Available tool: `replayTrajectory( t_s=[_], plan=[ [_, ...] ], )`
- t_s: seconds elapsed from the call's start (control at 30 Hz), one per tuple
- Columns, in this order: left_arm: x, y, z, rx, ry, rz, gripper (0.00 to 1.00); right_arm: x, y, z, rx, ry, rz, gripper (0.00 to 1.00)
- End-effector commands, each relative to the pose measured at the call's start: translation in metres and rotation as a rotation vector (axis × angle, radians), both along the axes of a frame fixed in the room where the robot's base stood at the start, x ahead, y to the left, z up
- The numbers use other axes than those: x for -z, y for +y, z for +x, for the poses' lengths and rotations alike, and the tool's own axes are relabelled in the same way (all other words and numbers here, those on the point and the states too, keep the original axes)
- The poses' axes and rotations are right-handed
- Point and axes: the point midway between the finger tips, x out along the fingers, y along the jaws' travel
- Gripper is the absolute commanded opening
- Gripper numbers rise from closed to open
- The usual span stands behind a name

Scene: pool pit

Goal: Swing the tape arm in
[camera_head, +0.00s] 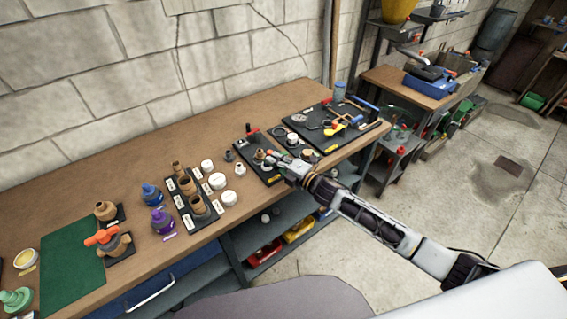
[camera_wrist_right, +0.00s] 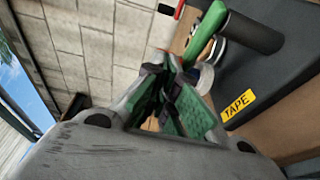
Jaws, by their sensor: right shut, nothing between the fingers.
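In the head view, a black tape board (camera_head: 250,150) lies on the bench, with small round parts on it. My right gripper (camera_head: 277,161) is over the board's right side, shut and empty. In the right wrist view, the shut fingers (camera_wrist_right: 163,70) point toward a bright green arm (camera_wrist_right: 207,28), which I take to be the tape arm. A dark roller (camera_wrist_right: 254,32) and a pale roll (camera_wrist_right: 206,78) are beside it. A yellow TAPE label (camera_wrist_right: 237,105) is on the black board. I cannot tell whether the fingers touch the arm. My left gripper is out of view.
A second black board (camera_head: 325,125) with tools lies to the right. A black rack (camera_head: 185,211) with brown fittings, white caps (camera_head: 217,181) and a purple fitting (camera_head: 162,220) stand to the left. A green mat (camera_head: 72,265) lies further left. The wall runs behind the bench (camera_head: 130,165).

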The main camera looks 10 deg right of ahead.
Motion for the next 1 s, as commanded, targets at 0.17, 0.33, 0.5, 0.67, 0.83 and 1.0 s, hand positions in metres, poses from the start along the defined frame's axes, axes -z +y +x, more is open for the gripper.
replayTrajectory(
  t_s=[0.17, 0.33, 0.5, 0.67, 0.83, 1.0],
  plan=[
    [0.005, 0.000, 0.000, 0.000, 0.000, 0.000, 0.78, 0.001, 0.004, 0.002, 0.061, 0.000, 0.004, 0.00],
    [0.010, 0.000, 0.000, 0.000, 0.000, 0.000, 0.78, 0.001, 0.006, 0.006, 0.116, 0.001, 0.003, 0.00],
    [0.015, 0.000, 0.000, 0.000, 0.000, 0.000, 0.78, 0.001, 0.009, 0.008, 0.168, 0.001, 0.004, 0.00],
    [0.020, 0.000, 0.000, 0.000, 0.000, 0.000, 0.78, 0.002, 0.011, 0.011, 0.216, 0.002, 0.004, 0.00],
    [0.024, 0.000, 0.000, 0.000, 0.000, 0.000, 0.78, 0.001, 0.013, 0.014, 0.265, 0.002, 0.004, 0.00],
    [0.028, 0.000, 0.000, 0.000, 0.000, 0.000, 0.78, 0.001, 0.014, 0.017, 0.310, 0.001, 0.003, 0.00]
  ],
)
